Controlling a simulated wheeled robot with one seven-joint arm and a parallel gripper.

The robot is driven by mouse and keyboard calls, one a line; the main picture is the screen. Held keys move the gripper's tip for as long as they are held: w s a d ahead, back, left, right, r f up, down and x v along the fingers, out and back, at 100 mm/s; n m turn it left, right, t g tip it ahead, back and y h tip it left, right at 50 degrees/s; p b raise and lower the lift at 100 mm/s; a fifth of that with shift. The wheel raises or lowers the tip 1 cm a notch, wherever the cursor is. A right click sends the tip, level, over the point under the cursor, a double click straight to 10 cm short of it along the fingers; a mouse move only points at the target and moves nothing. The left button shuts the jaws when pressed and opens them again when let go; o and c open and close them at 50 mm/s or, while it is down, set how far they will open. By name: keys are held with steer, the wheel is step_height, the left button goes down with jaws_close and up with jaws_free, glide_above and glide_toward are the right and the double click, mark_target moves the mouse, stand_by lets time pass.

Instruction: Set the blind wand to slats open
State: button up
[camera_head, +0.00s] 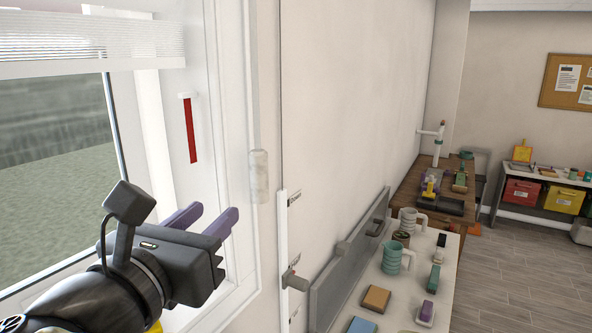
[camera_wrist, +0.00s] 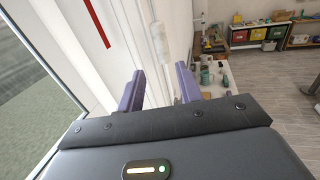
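A pale, marbled cylindrical grip (camera_head: 259,176), which looks like the blind wand's handle, hangs upright beside the window frame in the head view. It also shows in the wrist view (camera_wrist: 159,42), ahead of the gap between my fingers. My gripper (camera_head: 218,209) is open and empty, its two purple fingers apart, to the left of and below the grip in the head view. It is not touching the grip. The wrist view shows the spread fingers (camera_wrist: 160,68). The white slatted blind (camera_head: 90,45) is at the top left, over the window.
A red strip (camera_head: 191,130) is on the white window frame. A white upright rail (camera_head: 284,240) with small labels and a grey knob (camera_head: 295,281) is on the wall. A counter with mugs (camera_head: 396,259) and small boxes stands at the right. Grey floor lies beyond.

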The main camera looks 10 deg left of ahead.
mark_target(256, 176)
steer(key=w+p, duration=0.2)
steer(key=w, duration=0.3)
steer(key=w+d+p, duration=0.1)
steer(key=w+p, duration=0.1)
steer(key=w, duration=0.4)
steer(key=w+d+p, duration=0.1)
steer(key=w+p, duration=0.1)
steer(key=w, duration=0.3)
steer(key=shift+w+d, duration=0.1)
steer(key=shift+w, duration=0.2)
jaws_close()
